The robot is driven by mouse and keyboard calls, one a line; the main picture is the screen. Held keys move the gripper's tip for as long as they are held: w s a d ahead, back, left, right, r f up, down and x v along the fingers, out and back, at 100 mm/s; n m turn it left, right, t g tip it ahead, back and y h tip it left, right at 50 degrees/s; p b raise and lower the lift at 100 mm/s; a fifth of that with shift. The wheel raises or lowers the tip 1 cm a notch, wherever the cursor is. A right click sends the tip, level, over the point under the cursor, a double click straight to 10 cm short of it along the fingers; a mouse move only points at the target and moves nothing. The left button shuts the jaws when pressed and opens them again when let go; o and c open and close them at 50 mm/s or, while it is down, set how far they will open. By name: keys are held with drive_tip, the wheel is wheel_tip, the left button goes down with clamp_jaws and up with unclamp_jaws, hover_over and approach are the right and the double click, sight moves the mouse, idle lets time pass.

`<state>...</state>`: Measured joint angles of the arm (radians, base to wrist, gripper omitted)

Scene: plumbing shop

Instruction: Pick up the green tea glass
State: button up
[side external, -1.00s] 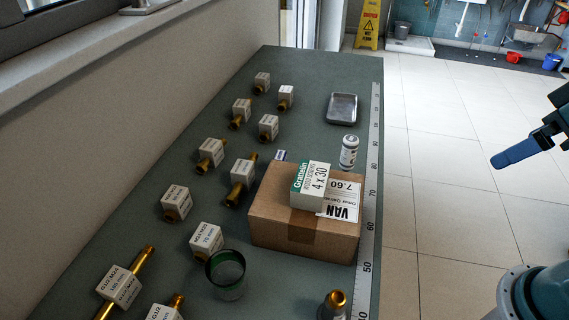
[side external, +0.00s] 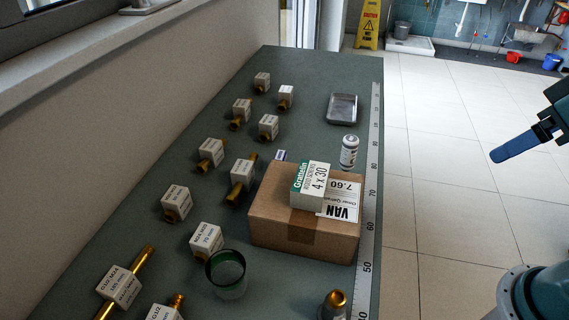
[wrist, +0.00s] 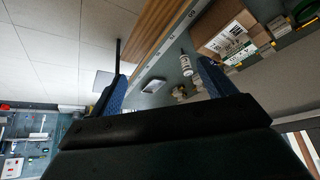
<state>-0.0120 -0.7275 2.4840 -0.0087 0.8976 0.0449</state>
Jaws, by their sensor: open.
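The green tea glass (side external: 227,276) stands on the dark green worktop, at the lower middle of the side view, in front of the cardboard box and close to a labelled brass fitting. My gripper (side external: 500,156) is at the right of the side view, off the table above the tiled floor, well apart from the glass. In the wrist view its two blue fingers (wrist: 160,84) are spread apart with nothing held between them.
A cardboard box (side external: 290,230) carries a small Grattelin screw box (side external: 311,186). A white bottle (side external: 349,152) and a metal tray (side external: 342,109) lie beyond it. Several labelled brass fittings (side external: 242,178) stand along the left. A ruler (side external: 373,200) edges the table (side external: 310,75).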

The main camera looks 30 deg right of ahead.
drive_tip(key=w+a+r+m+g+y, duration=0.1)
drive_tip(key=w+a+r+m+y, duration=0.1)
drive_tip(key=w+a+m, duration=0.4)
drive_tip(key=m+g+y, duration=0.3)
drive_tip(key=m+g, duration=0.2)
drive_tip(key=m, duration=0.5)
hover_over(234, 256)
drive_tip(key=d, duration=0.3)
wheel_tip(234, 256, down, 13)
drive_tip(key=shift+s+a+r, duration=0.1)
drive_tip(key=shift+s+r, duration=0.1)
drive_tip(key=shift+s, duration=0.2)
drive_tip(key=shift+f+h, duration=0.1)
drive_tip(key=shift+h, duration=0.2)
drive_tip(key=shift+x, duration=4.2)
drive_tip(key=shift+s, duration=0.15)
